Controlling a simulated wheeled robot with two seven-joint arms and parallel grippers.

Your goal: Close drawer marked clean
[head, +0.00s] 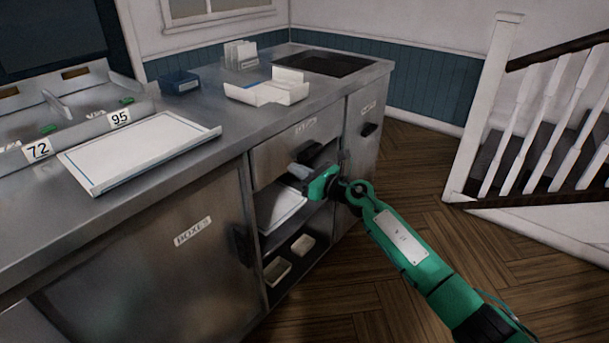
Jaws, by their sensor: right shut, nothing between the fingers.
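A steel drawer front (283,151) is set below the counter top, between two cupboard doors. It bears a small label (305,127) that is too small to read with certainty. A dark handle (311,154) sits on its lower right part. My right gripper (300,171) is shut and empty, close in front of the drawer's lower edge by the handle. I cannot tell whether it touches the drawer, and the green wrist hides part of that area. How far the drawer stands out is hard to tell. My left gripper is not in view.
Below the drawer are open shelves with a white tray (281,207) and small containers (277,269). A cupboard marked BOXES (193,231) is at left; another door (361,150) is at right. The counter (213,105) holds trays. Wooden floor (425,170) is clear toward the stairs.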

